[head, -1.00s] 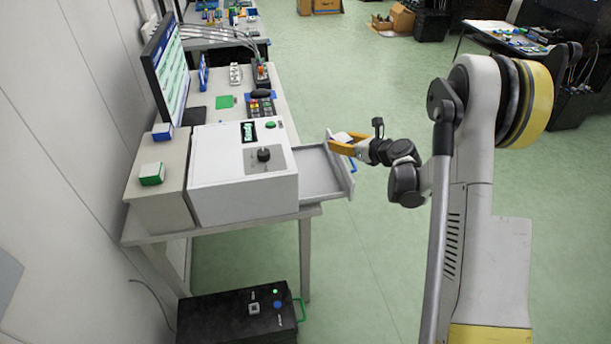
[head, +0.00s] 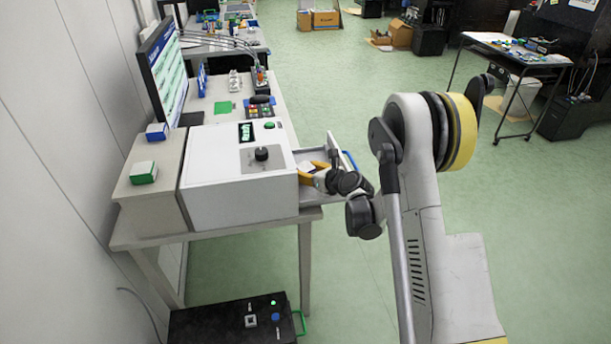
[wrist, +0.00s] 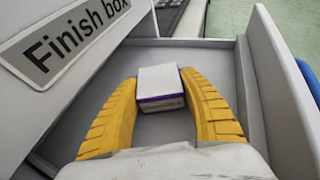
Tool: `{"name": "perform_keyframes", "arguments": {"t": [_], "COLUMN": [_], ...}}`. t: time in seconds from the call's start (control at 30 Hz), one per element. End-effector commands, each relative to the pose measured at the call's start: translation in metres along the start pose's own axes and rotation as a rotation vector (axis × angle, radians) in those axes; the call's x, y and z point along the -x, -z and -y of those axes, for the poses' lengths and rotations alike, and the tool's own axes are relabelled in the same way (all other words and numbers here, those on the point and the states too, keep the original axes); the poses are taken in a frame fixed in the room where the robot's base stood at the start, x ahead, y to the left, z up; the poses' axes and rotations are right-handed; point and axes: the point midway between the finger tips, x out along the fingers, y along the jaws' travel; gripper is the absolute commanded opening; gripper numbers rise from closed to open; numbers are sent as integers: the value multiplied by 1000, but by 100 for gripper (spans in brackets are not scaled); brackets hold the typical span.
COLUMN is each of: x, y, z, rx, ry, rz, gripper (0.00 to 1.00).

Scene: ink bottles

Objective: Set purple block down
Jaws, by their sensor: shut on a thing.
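The purple block (wrist: 160,86) is a small white-topped box with a purple band, in the middle of the wrist view. My gripper's yellow fingers (wrist: 159,78) are shut on it from left and right. Gripper and block are inside the open grey drawer (wrist: 290,70), above or at its floor; I cannot tell whether the block touches the floor. In the head view my gripper (head: 312,170) is in the drawer (head: 345,157) at the right side of the white machine, and only a small white part of the block shows.
A "Finish box" label (wrist: 66,38) is on the machine wall left of the drawer. The white machine (head: 238,190) has a knob and a display. Drawer walls stand close on both sides of my fingers. Open green floor (head: 400,80) lies to the right.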

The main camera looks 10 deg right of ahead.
Motion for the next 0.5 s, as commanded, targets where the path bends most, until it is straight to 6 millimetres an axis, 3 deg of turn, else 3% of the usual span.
{"name": "perform_keyframes", "arguments": {"t": [0.37,0.4,0.43,0.5], "x": [-2,-2,-2,-2], "y": [5,5,5,5], "z": [0,0,0,0], "rx": [0,0,0,0], "ry": [0,0,0,0], "rz": [0,0,0,0], "gripper": [16,58,67,69]}}
